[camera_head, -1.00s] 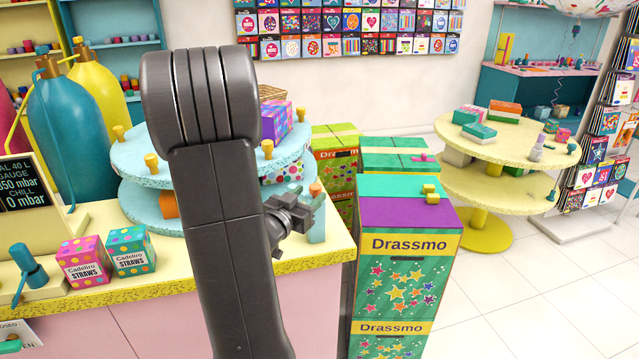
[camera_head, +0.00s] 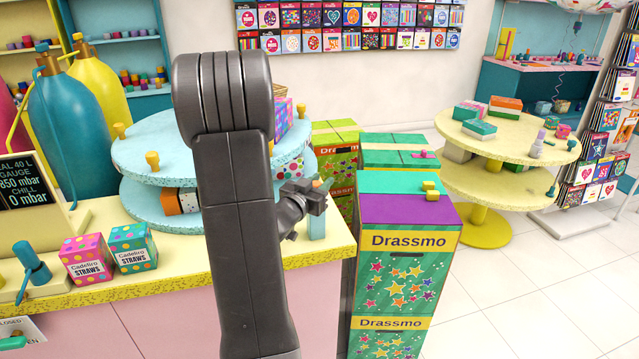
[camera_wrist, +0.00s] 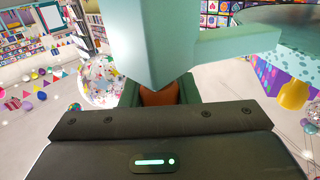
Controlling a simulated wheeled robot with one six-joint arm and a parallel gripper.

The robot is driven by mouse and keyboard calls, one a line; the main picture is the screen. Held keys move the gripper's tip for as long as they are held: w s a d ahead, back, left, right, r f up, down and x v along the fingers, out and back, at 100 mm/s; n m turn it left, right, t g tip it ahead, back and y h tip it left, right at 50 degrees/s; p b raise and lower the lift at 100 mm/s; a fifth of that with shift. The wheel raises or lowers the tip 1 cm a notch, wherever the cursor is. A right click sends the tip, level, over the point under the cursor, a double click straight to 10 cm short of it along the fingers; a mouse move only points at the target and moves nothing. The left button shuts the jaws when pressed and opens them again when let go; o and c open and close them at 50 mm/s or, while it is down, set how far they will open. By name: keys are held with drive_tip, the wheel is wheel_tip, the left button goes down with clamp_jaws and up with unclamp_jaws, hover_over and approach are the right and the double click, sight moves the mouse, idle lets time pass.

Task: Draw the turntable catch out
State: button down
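A blue two-tier turntable (camera_head: 135,160) stands on the counter, partly hidden by my arm. At its right, near the counter's corner, is a pale blue post (camera_head: 317,224) with an orange tip (camera_head: 317,184), which looks like the catch. My gripper (camera_head: 318,198) is at the upper part of this post. In the wrist view the teal post (camera_wrist: 155,45) fills the top middle, and an orange-brown piece (camera_wrist: 158,96) lies between my fingers. Whether both fingers press on it is hidden by the post and the gripper body.
Tall Drassmo boxes (camera_head: 405,240) stand just right of the counter. Straws boxes (camera_head: 133,248) and a yellow knob (camera_head: 152,160) are to the left. A round yellow table (camera_head: 500,145) stands at the back right.

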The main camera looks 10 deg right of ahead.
drive_tip(key=shift+r+p, duration=0.75)
drive_tip(key=shift+r, duration=0.65)
drive_tip(key=c, duration=1.1)
unclamp_jaws()
drive_tip(key=shift+s+a+f, duration=0.1)
drive_tip(key=shift+s+a, duration=0.2)
drive_tip(key=shift+a, duration=0.05)
drive_tip(key=b+v, duration=0.2)
drive_tip(key=v, duration=1.1)
drive_tip(key=shift+w+d, duration=0.1)
